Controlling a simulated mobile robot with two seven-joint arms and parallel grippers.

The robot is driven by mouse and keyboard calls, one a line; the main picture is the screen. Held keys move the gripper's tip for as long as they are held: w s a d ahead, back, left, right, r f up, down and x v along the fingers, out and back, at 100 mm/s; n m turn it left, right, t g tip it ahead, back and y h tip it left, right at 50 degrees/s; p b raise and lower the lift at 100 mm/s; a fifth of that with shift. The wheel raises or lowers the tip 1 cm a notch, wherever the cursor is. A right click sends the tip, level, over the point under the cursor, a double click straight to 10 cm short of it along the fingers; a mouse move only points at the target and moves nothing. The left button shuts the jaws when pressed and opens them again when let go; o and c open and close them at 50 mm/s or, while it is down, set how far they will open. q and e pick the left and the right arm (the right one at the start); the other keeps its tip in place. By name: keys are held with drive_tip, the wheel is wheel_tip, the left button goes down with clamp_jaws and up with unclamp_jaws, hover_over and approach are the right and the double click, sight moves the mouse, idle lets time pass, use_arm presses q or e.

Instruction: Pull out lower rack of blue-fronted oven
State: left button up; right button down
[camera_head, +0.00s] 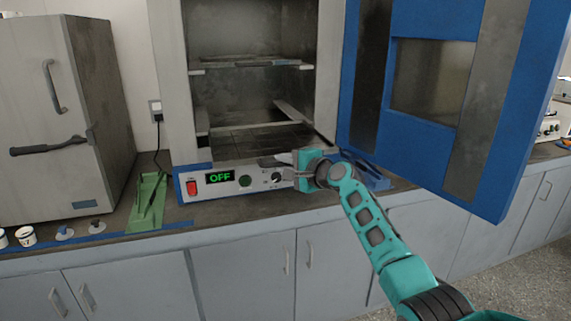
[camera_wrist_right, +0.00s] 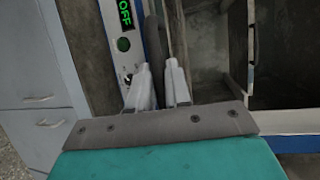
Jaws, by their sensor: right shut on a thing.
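The blue-fronted oven (camera_head: 328,70) stands open on the counter, its blue door (camera_head: 500,100) swung out to the right. The lower rack (camera_head: 245,140) lies low in the chamber as a dark grid, with its front partly hidden by my gripper. My right gripper (camera_head: 284,161) is at the chamber's front lower edge, above the control panel. In the right wrist view its two pale fingers (camera_wrist_right: 158,82) are shut on a dark bar (camera_wrist_right: 153,40), which seems to be the rack's front part. My left gripper is not in view.
An upper rack (camera_head: 250,63) sits higher in the chamber. The panel (camera_head: 245,182) reads OFF. A green holder (camera_head: 149,203) and a grey cabinet (camera_head: 50,110) stand to the left. A blue object (camera_head: 372,178) lies on the counter under the door.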

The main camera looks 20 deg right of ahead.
drive_tip(key=c, duration=1.1)
unclamp_jaws()
drive_tip(key=shift+c, duration=0.2)
drive_tip(key=shift+d, duration=0.1)
drive_tip(key=p+v, duration=0.1)
drive_tip(key=v, duration=1.1)
drive_tip(key=shift+s+r+p, duration=0.2)
drive_tip(key=shift+s+p, duration=0.1)
drive_tip(key=shift+s, duration=0.1)
drive_tip(key=shift+d, duration=0.1)
drive_tip(key=s+a+f+n+g+h, duration=0.1)
drive_tip(key=s+f+n+h, duration=0.3)
drive_tip(key=f, duration=0.6)
drive_tip(key=s+a+f+n+g+y, duration=0.1)
drive_tip(key=s+f+n, duration=0.1)
drive_tip(key=s+f, duration=0.6)
drive_tip(key=s+a+f+n+g+h, duration=0.1)
drive_tip(key=s+a+f+n, duration=0.1)
drive_tip(key=s+f+n, duration=0.3)
drive_tip(key=s+a+f+n, duration=0.2)
drive_tip(key=s+f+n, duration=0.3)
drive_tip(key=s, duration=0.9)
wheel_tip(320, 180, down, 2)
drive_tip(key=shift+a+f+n+g+h, duration=0.1)
drive_tip(key=shift+a+n+g+h, duration=0.2)
drive_tip(key=shift+g+h, duration=0.1)
